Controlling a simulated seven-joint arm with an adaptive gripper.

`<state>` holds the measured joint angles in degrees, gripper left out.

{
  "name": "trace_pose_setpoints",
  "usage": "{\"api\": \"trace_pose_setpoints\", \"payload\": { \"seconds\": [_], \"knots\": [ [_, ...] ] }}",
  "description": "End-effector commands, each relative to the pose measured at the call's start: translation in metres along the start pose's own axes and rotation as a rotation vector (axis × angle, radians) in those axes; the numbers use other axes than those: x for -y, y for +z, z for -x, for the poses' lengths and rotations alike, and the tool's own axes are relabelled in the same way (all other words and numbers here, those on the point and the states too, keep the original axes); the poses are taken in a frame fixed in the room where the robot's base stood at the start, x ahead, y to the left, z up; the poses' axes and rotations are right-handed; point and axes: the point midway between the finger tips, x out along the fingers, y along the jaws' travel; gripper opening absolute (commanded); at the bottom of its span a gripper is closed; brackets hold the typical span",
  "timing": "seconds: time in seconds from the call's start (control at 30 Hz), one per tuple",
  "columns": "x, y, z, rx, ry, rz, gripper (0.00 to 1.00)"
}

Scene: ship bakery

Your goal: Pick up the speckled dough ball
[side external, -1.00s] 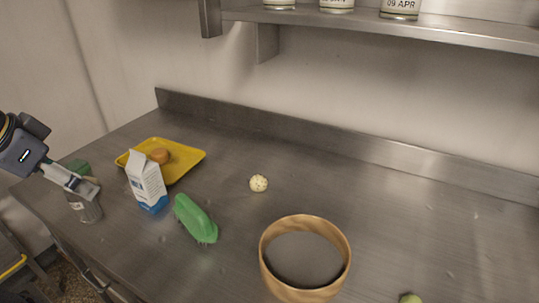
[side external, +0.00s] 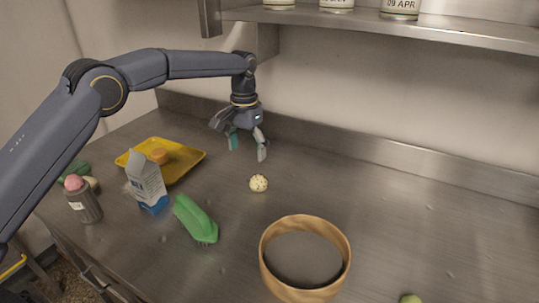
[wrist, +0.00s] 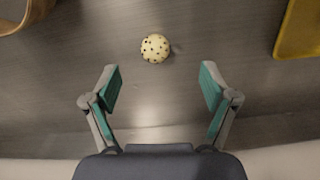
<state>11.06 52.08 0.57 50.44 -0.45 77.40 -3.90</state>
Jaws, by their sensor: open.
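The speckled dough ball (side external: 258,183) is small, pale yellow with dark specks. It sits alone on the steel counter, right of the yellow tray. My gripper (side external: 248,150) is open and empty, above the counter and a little behind the ball, pointing down. In the wrist view the ball (wrist: 155,48) lies ahead of the open fingertips (wrist: 160,82), roughly centred between them and not touched.
The yellow tray (side external: 190,167) holds a brown round item. A wooden bowl (side external: 337,246) is front right. A shelf (side external: 400,30) with cans overhangs the back.

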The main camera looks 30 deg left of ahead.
Motion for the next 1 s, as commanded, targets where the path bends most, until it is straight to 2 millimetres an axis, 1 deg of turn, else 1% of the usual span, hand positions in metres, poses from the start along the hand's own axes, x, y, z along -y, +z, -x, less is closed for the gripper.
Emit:
{"api": "trace_pose_setpoints", "payload": {
  "seconds": [0.03,0.1,0.27,0.33,0.5,0.6,0.87,1.0],
  "knots": [
    [-0.004,-0.010,-0.008,0.003,0.000,0.001,0.84],
    [-0.007,-0.018,-0.009,0.003,-0.001,0.004,0.84],
    [-0.009,-0.025,-0.004,0.001,0.000,0.014,0.84],
    [-0.009,-0.025,-0.009,0.005,0.000,0.017,0.84],
    [-0.009,-0.024,-0.040,0.008,-0.001,0.018,0.84],
    [-0.009,-0.024,-0.056,0.005,0.000,0.017,0.84],
    [-0.009,-0.025,-0.075,0.004,0.000,0.017,0.84],
    [-0.010,-0.026,-0.096,0.006,-0.001,0.017,0.84]
  ]
}}
